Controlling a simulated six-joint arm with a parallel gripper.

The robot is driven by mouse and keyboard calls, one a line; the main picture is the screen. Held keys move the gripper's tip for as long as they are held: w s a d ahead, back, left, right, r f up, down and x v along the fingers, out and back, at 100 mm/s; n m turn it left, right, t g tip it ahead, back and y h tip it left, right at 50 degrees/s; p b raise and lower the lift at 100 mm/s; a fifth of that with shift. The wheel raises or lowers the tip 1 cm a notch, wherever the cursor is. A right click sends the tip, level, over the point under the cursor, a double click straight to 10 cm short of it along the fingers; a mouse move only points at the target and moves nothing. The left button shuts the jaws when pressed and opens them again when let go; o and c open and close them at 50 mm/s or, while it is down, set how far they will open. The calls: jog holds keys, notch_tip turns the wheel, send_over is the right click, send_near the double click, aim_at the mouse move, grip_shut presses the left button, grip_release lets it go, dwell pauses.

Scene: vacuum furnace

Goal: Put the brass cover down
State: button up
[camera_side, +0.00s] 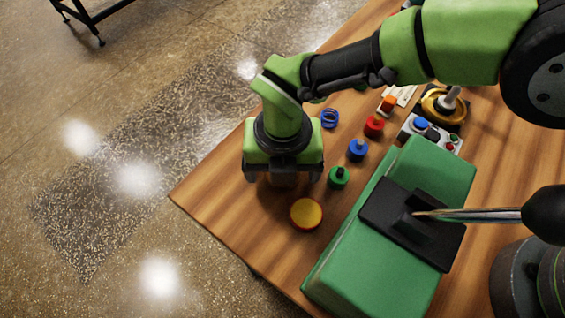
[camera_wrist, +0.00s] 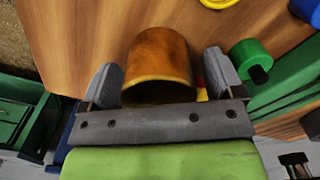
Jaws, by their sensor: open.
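The brass cover (camera_wrist: 158,58) shows in the wrist view as a brown-orange cylinder with a rounded rim. It stands between the two fingers of my gripper (camera_wrist: 160,68), with a gap visible on the left side; contact on the right is unclear. In the side view my gripper (camera_side: 283,178) is open and points down low over the wooden table's left part. There the cover is mostly hidden beneath the gripper body, with only a brownish patch showing between the fingers.
A yellow round piece (camera_side: 307,213) and a green knob (camera_side: 339,177) are close on the right. Blue (camera_side: 357,150) and red (camera_side: 374,126) knobs lie behind. A large green block (camera_side: 345,250) with a black plate (camera_side: 385,220) fills the right. The table edge is near on the left.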

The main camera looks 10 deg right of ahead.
notch_tip(320, 180, up, 12)
jog(key=shift+r, duration=0.1)
dwell(0.4)
jog(key=w+d+r+m+t+y, duration=0.2)
jog(key=d+r+m+t+y, duration=0.1)
jog(key=d+r+m, duration=1.6)
jog(key=s+d+m+t+h, duration=0.1)
jog(key=s+d+m+t, duration=0.3)
jog(key=s+d+m, duration=0.8)
jog(key=m, duration=0.7)
jog(key=shift+s+d+f+m, duration=0.3)
jog(key=shift+s+f, duration=0.1)
